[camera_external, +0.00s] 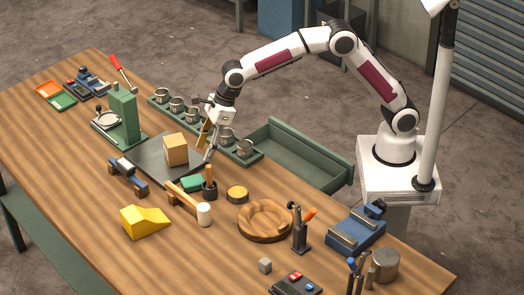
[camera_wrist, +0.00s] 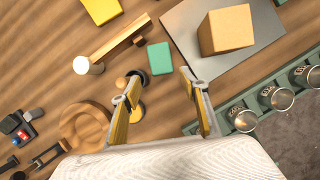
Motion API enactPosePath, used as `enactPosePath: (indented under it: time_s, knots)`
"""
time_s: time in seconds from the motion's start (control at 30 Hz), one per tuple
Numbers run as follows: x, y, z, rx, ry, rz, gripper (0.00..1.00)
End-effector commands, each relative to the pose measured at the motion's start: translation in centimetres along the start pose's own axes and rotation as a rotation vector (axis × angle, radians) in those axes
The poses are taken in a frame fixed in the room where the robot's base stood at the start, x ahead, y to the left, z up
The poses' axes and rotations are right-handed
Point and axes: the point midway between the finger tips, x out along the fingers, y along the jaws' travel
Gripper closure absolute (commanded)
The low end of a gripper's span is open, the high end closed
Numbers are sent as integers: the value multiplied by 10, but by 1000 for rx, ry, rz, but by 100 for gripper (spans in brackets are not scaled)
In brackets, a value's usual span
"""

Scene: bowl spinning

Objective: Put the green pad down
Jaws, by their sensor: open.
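The small green pad (camera_external: 192,183) lies flat on the wooden table, between the grey plate (camera_external: 142,165) and a wooden mallet (camera_external: 184,199). In the wrist view the green pad (camera_wrist: 160,58) shows just beyond and between my fingertips, with nothing held there. My gripper (camera_external: 209,148) is open and empty, above the table near the plate's right edge. Its two yellow-padded fingers (camera_wrist: 161,78) are spread apart in the wrist view. I cannot tell the exact height of the fingertips over the table.
A wooden block (camera_external: 176,150) sits on the plate. A dark cup (camera_external: 209,190) with a wooden handle stands right beside the pad. A green rack with metal cups (camera_external: 244,148), a wooden bowl (camera_external: 265,220) and a yellow wedge (camera_external: 143,222) are nearby. Bare table lies around the wedge.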

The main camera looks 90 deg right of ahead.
Motion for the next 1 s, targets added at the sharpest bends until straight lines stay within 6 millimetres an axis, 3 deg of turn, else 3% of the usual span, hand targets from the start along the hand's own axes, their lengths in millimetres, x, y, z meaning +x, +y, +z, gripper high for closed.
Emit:
enactPosePath:
  time_s: [0.57,0.77,1.0]
  knots:
    - [-6,-1,-2,-28,-2,-2,56]
    - [-27,-4,-11,-137,-7,-9,56]
    - [-66,-10,-32,-359,-10,-24,56]
